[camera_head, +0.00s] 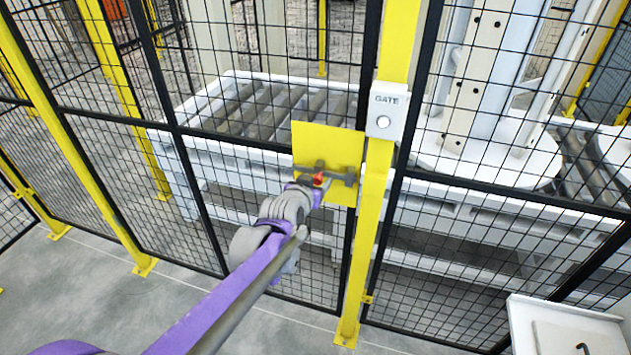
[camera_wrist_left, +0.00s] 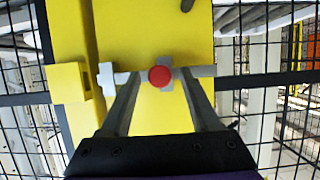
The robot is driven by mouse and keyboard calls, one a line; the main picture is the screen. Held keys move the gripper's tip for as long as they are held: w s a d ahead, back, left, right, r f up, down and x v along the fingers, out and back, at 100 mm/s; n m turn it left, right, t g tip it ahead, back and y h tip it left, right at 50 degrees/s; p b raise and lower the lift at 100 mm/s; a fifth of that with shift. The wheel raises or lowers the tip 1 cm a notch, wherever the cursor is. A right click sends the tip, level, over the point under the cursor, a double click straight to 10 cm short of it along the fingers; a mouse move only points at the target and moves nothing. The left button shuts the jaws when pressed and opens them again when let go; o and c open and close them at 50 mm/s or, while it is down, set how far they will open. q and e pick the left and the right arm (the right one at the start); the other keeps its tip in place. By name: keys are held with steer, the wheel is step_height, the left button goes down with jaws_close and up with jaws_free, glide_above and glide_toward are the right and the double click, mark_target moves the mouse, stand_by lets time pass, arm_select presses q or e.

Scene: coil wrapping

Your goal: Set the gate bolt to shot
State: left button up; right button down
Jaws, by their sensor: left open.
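The gate bolt (camera_head: 350,180) is a grey bar across a yellow plate (camera_head: 327,143), beside the yellow gate post (camera_head: 376,190). Its red knob (camera_head: 318,179) also shows in the left wrist view (camera_wrist_left: 159,76). My left gripper (camera_head: 311,190) reaches the bolt from below left in the head view. In the left wrist view my left gripper (camera_wrist_left: 160,88) is open, its fingers on either side of the knob. Contact with the knob cannot be told. A pale block (camera_wrist_left: 106,77) sits beside a yellow slotted bracket (camera_wrist_left: 70,84); whether the bar enters the slot is unclear. My right gripper is not in view.
Black mesh panels with yellow posts run across the scene. A white GATE box (camera_head: 387,112) sits on the post above the bolt. A roller conveyor (camera_head: 270,105) stands behind the mesh. A white cabinet (camera_head: 565,325) stands at lower right. Grey floor is clear at lower left.

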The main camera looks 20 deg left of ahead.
arm_select(q)
jaws_close()
stand_by(1.4)
